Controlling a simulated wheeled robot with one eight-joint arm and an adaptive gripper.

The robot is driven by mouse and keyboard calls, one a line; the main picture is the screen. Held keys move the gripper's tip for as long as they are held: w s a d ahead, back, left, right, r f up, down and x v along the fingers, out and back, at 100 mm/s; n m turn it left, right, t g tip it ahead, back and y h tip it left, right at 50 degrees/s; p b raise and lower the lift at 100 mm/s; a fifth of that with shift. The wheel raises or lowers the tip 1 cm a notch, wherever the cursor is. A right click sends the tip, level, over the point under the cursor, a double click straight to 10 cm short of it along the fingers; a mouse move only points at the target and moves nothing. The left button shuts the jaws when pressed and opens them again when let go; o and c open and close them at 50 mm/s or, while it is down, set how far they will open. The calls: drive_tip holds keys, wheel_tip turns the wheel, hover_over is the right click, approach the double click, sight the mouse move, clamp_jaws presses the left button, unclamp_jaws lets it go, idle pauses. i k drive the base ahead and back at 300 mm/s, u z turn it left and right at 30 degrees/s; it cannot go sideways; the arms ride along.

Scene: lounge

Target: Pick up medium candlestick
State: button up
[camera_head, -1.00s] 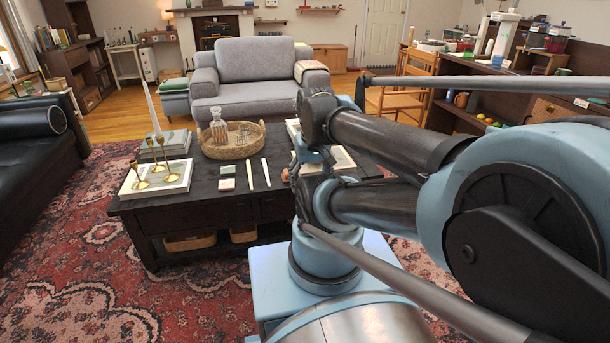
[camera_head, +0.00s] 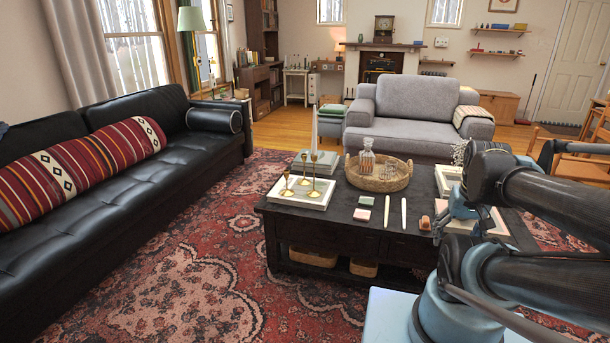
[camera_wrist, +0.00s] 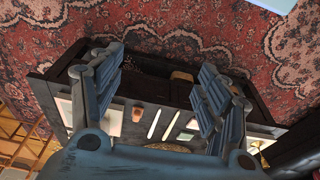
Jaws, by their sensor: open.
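Three brass candlesticks of differing heights stand upright on a flat white book or tray at the near left of the dark coffee table (camera_head: 330,222). The medium candlestick (camera_head: 304,175) appears to be the one at the back, between a shorter one (camera_head: 287,184) at left and the tallest (camera_head: 314,178) at right. My gripper (camera_wrist: 160,85) is open and empty in the wrist view, its two blue fingers spread above the table's edge. In the head view it is partly hidden by my arm, at the table's right end, well right of the candlesticks.
A wicker tray (camera_head: 402,182) with a glass decanter (camera_head: 367,159) stands mid-table. White tapers (camera_head: 404,214) and small blocks lie in front. A white candle (camera_head: 314,130) rises behind the candlesticks. A black sofa (camera_head: 110,215) is left; patterned rug (camera_head: 205,275) lies open between.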

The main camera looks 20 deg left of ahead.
sight(304, 182)
drive_tip(key=k, duration=0.65)
drive_tip(key=u, duration=0.2)
drive_tip(key=i, duration=0.7)
drive_tip(key=u, duration=0.8)
drive_tip(key=i, duration=1.05)
drive_tip(key=u, duration=0.85)
drive_tip(key=i, duration=0.6)
drive_tip(key=u, duration=0.25)
